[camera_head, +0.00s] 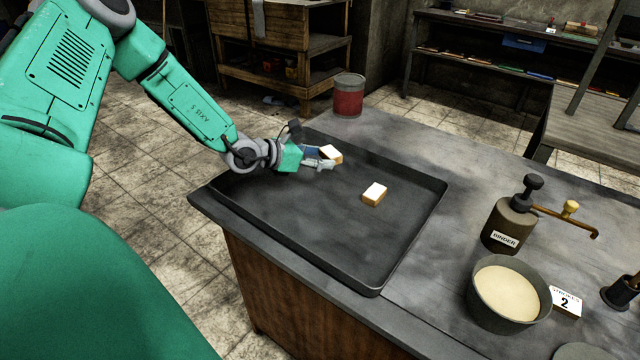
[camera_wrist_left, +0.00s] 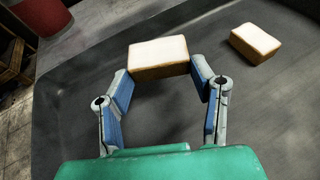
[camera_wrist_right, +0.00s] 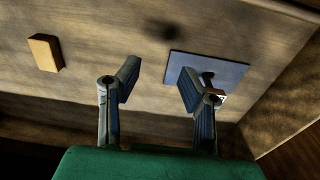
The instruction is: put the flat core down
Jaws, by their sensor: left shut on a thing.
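The flat core, a small cream block with browned sides, is between the fingertips of my left gripper (camera_head: 324,159) over the back of the dark tray (camera_head: 345,268). In the left wrist view, the left gripper (camera_wrist_left: 161,72) is shut on the flat core (camera_wrist_left: 158,56), one blue-padded finger at each end. Whether the core touches the tray floor I cannot tell. A second similar block (camera_head: 374,194) lies on the tray to the right, apart from the gripper. My right gripper (camera_wrist_right: 157,80) shows only in its wrist view, with its fingers apart and nothing between them.
A red can (camera_head: 348,95) stands behind the tray. To its right are a binder bottle (camera_head: 505,222), a bowl of sand-coloured material (camera_head: 507,294) and a number card (camera_head: 566,302). The right wrist view shows a tan block (camera_wrist_right: 45,52) and a blue-grey plate (camera_wrist_right: 205,68). The tray's front is clear.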

